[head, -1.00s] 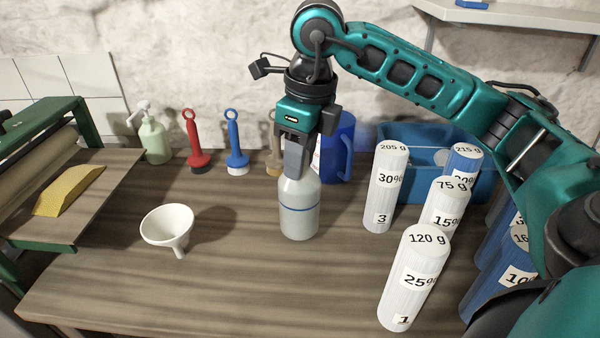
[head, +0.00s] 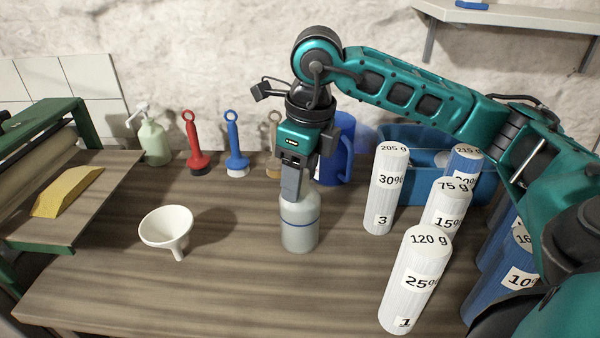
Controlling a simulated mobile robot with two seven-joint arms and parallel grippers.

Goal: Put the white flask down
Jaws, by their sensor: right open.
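The white flask (head: 299,222), pale with a blue band around it, stands upright on the wooden table (head: 200,292) near its middle. My right gripper (head: 293,188) comes down from above at the flask's top. Its jaws are open, with the near finger in front of the neck. The neck and the far finger are mostly hidden, so I cannot tell whether a finger still touches the flask. My left gripper is not in view.
A white funnel (head: 167,228) lies left of the flask. White labelled cylinders (head: 380,190) and blue ones stand to the right, under my right arm. A blue jug (head: 338,150), a blue crate (head: 405,140) and brushes (head: 237,150) stand behind. The front middle is clear.

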